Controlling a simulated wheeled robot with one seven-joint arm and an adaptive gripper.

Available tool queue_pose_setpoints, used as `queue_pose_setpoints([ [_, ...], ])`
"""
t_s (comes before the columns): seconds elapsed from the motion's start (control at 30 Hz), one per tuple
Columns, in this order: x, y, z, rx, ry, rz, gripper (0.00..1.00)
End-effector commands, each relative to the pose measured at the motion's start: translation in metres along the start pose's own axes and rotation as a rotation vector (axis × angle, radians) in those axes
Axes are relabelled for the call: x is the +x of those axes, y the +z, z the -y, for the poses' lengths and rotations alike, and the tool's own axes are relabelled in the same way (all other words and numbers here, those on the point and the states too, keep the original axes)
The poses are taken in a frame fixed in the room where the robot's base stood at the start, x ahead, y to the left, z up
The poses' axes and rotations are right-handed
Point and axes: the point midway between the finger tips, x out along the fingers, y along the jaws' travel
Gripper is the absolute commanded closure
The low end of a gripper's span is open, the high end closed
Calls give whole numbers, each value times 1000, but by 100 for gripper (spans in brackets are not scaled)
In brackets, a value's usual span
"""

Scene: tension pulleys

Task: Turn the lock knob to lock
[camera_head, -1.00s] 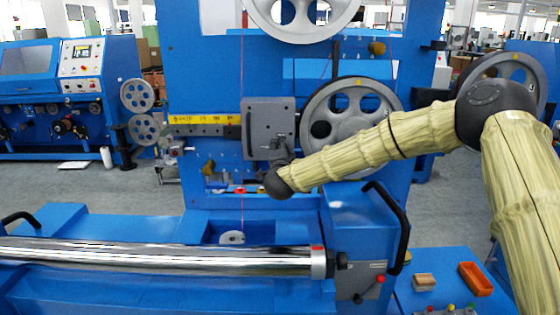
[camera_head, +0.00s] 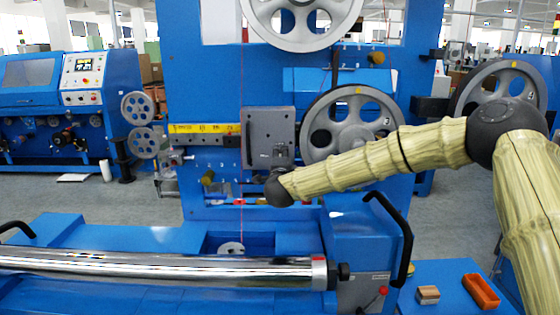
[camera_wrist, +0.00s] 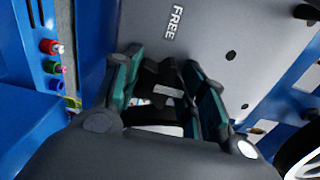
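The lock knob (camera_wrist: 165,88) is a small dark knob with a light label on its face, on a grey plate (camera_wrist: 215,45) marked FREE. In the wrist view the two teal-padded fingers of my gripper (camera_wrist: 164,92) are parted, one on each side of the knob. Whether the pads touch it I cannot tell. In the head view the grey plate (camera_head: 268,122) is mounted on the blue machine frame, and my gripper (camera_head: 277,160) is at its lower right part. The knob is hidden there by my gripper.
A spoked pulley wheel (camera_head: 350,128) is right beside the plate, with another (camera_head: 300,14) above. A yellow scale rail (camera_head: 205,128) runs to the left. Below are a shiny roller (camera_head: 160,266) and a black handle (camera_head: 404,235). Coloured buttons (camera_wrist: 52,66) show in the wrist view.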

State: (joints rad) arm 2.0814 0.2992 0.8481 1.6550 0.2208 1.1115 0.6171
Motion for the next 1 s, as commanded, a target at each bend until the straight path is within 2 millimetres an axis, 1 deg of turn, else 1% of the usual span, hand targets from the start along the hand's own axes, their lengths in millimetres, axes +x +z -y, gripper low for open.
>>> queue_pose_setpoints([
  [0.03, 1, -1, 2, 1, -2, -2, 48],
  [0.1, 0, -1, 2, 0, -2, -1, 36],
  [0.43, -1, 0, 0, -1, 0, 0, 36],
  [0.57, -8, 0, 0, -1, 1, 1, 36],
  [0.67, -20, 0, 0, -1, 1, 1, 36],
  [1.0, -82, 0, 0, 0, 1, 1, 36],
])
